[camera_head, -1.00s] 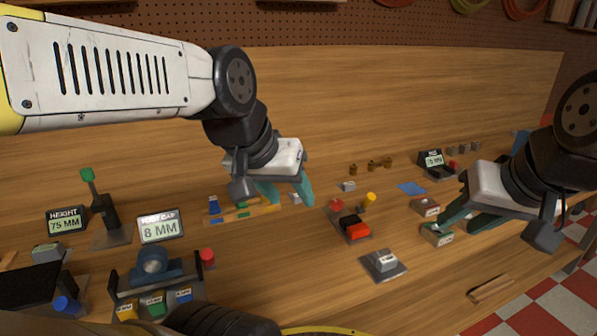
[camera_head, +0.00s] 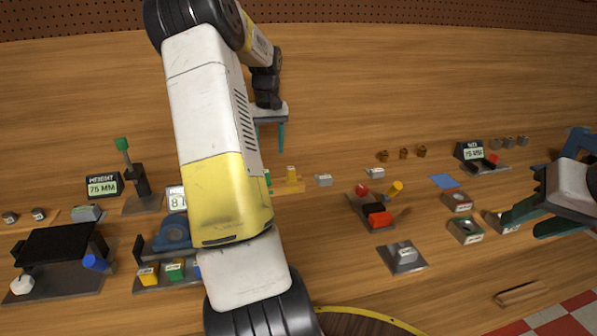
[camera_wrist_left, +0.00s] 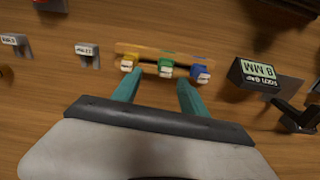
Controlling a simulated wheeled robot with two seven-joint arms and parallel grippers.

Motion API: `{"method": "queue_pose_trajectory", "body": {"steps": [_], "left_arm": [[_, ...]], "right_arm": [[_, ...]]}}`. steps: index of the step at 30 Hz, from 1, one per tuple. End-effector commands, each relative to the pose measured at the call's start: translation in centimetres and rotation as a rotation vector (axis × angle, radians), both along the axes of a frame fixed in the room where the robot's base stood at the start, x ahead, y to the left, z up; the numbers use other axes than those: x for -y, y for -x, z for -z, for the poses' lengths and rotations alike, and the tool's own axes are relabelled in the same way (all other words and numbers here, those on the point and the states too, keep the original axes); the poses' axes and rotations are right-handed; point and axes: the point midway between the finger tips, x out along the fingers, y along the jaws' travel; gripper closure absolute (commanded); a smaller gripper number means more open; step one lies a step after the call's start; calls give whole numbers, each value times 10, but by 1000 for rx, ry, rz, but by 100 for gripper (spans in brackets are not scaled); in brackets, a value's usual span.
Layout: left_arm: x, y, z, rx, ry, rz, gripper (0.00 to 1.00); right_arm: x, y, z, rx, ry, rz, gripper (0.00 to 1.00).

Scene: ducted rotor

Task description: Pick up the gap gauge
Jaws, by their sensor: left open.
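In the left wrist view, a yellow gauge (camera_wrist_left: 129,62), a green gauge (camera_wrist_left: 166,69) and a blue gauge (camera_wrist_left: 200,73), each with a white label, sit on a wooden rack (camera_wrist_left: 148,50). I cannot tell which one is the gap gauge. My left gripper (camera_wrist_left: 158,84) is open and empty, with its fingertips in front of the rack and the green gauge between their lines. In the head view, the left gripper (camera_head: 269,148) is above the rack, whose yellow gauge (camera_head: 291,174) shows; my left arm hides most of the others. My right gripper (camera_head: 522,227) is open and empty at the right.
A gap sign (camera_head: 177,200) is partly hidden by my left arm. Grey labelled blocks (camera_head: 323,180) stand right of the rack. A fixture with a red block (camera_head: 379,217) and a grey pad (camera_head: 402,258) lie further right. The table front between them is clear.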

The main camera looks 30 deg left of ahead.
Motion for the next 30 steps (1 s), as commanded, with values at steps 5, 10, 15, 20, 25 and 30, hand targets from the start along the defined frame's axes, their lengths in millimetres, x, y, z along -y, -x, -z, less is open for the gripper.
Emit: {"method": "queue_pose_trajectory", "body": {"steps": [5,10,15,20,25,30], "left_arm": [[-28,-1,23,-22,22,-60,49],[-30,0,40,-24,24,-64,49],[-29,0,55,-23,24,-63,49],[-29,1,76,-24,25,-63,49],[-29,0,98,-23,23,-62,49],[-29,0,100,-21,22,-62,49]], "right_arm": [[0,0,0,0,0,0,64],[0,0,0,0,0,0,64],[0,0,0,0,0,0,64],[0,0,0,0,0,0,64],[0,0,0,0,0,0,64],[0,0,0,0,0,0,64]]}}
